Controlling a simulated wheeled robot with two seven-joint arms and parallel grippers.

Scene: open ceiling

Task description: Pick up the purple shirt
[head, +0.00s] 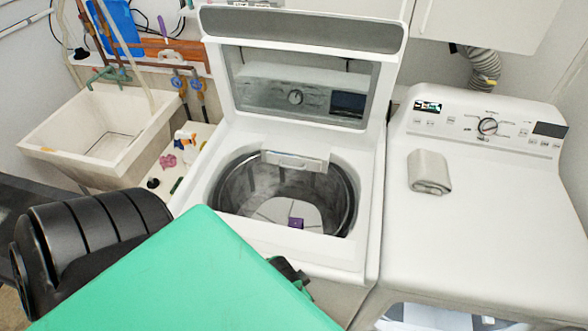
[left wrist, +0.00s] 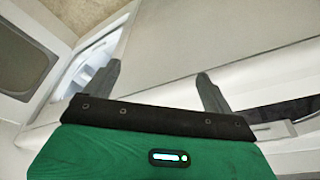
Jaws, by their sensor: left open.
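A small purple cloth (head: 296,222), which looks like the purple shirt, lies at the bottom of the open washer's drum (head: 232,185). My left arm's green housing fills the lower middle of the head view, in front of the washer. Only a dark part of my left gripper (head: 291,272) shows past the housing, outside the drum. In the left wrist view my left gripper (left wrist: 159,75) has its two fingers wide apart with nothing between them. White machine surfaces lie beyond the fingers, and the shirt is not seen there. My right gripper is not in view.
The washer lid (head: 302,88) stands raised behind the drum. A dryer (head: 490,200) stands at the right with a folded grey cloth (head: 429,171) on top. A utility sink (head: 105,130) is at the left, with a pink item (head: 168,160) and bottles beside it.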

